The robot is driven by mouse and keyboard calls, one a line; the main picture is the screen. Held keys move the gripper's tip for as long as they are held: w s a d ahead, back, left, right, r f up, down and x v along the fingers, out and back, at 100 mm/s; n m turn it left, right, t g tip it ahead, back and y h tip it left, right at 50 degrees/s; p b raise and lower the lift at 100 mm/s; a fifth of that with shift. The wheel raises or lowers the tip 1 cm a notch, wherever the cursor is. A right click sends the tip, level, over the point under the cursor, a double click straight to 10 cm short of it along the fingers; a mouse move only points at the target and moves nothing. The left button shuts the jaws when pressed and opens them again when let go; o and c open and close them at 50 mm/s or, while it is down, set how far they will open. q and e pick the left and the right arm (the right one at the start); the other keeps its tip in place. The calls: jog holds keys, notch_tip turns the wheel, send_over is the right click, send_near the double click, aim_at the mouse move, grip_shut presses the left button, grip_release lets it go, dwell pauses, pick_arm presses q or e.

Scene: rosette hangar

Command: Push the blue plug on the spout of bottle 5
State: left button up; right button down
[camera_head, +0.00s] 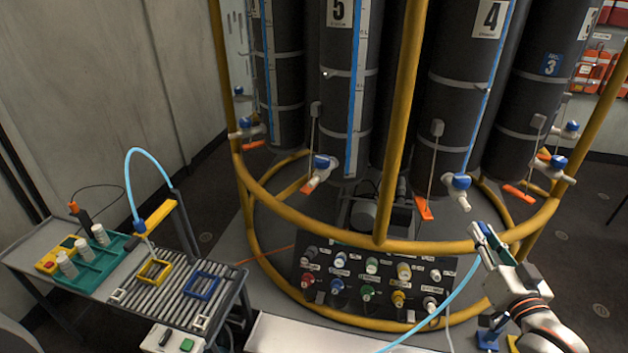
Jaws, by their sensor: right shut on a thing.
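Bottle 5 (340,95) is a tall dark cylinder with a number 5 label, behind the yellow frame. Its spout (312,184) is white, with a blue-topped valve (322,162), low on the bottle. My right gripper (482,238) is shut at the lower right, well to the right of that spout and lower in the picture. A light blue hose (455,291) runs up to its fingers. The blue plug appears to be held there, but the fingers mostly hide it. My left gripper is not in view.
A yellow tubular frame (403,100) stands before the bottles, with an upright right of bottle 5. Bottle 4 (466,60) has its own spout (461,198). A panel of coloured knobs (330,290) sits below. A roller table (215,318) stands at left.

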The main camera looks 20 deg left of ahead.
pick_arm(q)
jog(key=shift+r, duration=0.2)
pick_arm(e)
jog(key=shift+s+d, duration=0.15)
jog(key=shift+s, duration=0.15)
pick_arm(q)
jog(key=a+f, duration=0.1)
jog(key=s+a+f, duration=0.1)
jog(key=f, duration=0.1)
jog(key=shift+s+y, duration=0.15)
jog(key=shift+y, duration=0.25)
pick_arm(e)
jog(key=s+d+m+h, duration=0.1)
jog(key=s+h, duration=0.1)
jog(key=s, duration=0.6)
jog(key=s+d+m+h, duration=0.2)
jog(key=s+h, duration=0.1)
jog(key=s, duration=0.6)
jog(key=shift+d+r+t, duration=0.3)
jog(key=shift+r+t, duration=0.05)
jog(key=shift+t, duration=0.05)
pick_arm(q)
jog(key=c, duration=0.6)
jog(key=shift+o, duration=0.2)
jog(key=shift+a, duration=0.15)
pick_arm(e)
jog(key=shift+w+a, duration=0.1)
jog(key=shift+a, duration=0.05)
